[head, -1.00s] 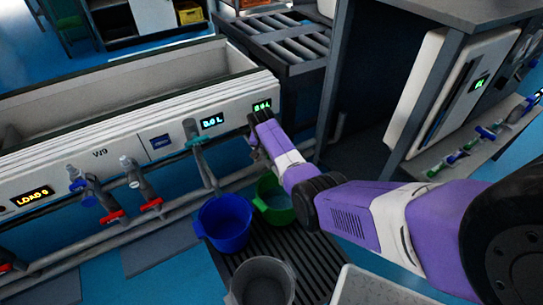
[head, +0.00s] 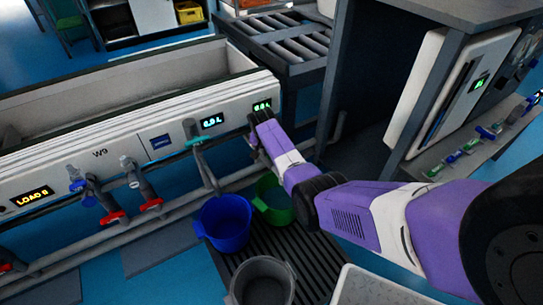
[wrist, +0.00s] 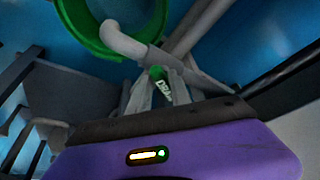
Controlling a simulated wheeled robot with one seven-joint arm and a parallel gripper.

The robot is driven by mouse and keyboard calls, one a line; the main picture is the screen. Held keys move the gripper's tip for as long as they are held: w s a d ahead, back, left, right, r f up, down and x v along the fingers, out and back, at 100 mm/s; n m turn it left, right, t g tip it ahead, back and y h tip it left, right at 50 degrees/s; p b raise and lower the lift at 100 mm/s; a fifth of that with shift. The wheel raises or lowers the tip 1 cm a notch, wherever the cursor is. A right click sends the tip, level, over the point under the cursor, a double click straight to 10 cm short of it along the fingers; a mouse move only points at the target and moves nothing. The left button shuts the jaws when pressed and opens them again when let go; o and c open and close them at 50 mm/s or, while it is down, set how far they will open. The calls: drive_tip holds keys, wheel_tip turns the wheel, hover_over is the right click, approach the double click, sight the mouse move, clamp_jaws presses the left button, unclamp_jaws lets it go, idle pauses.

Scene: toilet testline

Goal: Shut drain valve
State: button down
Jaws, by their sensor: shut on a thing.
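The drain valve shows in the wrist view as a green handle (wrist: 157,73) with white lettering, next to a grey bent pipe (wrist: 125,42). My gripper (wrist: 160,92) is shut on this handle, with one finger on each side of it. In the head view my gripper (head: 255,150) is low at the trough's front panel, under the right-hand green display (head: 261,105). My purple arm hides the valve there. A green bucket (head: 275,212) stands on the floor grate just below; its rim (wrist: 75,35) also shows in the wrist view.
A blue bucket (head: 224,222) and a grey bucket (head: 262,282) stand on the dark grate (head: 318,258). Taps with red handles (head: 112,217) and a teal-handled tap (head: 197,140) line the panel to the left. A dark cabinet frame (head: 340,75) stands close on the right.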

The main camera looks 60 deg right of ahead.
drive_tip(key=c, duration=1.3)
unclamp_jaws()
drive_tip(key=shift+s+d, duration=0.65)
drive_tip(key=shift+s, duration=0.1)
drive_tip(key=shift+w+a, duration=0.2)
drive_tip(key=shift+a+r, duration=0.1)
drive_tip(key=shift+p+v, duration=4.4)
drive_tip(key=shift+p, duration=1.05)
drive_tip(key=shift+w, duration=0.1)
drive_tip(key=shift+p+v, duration=1.75)
drive_tip(key=shift+v, duration=2.2)
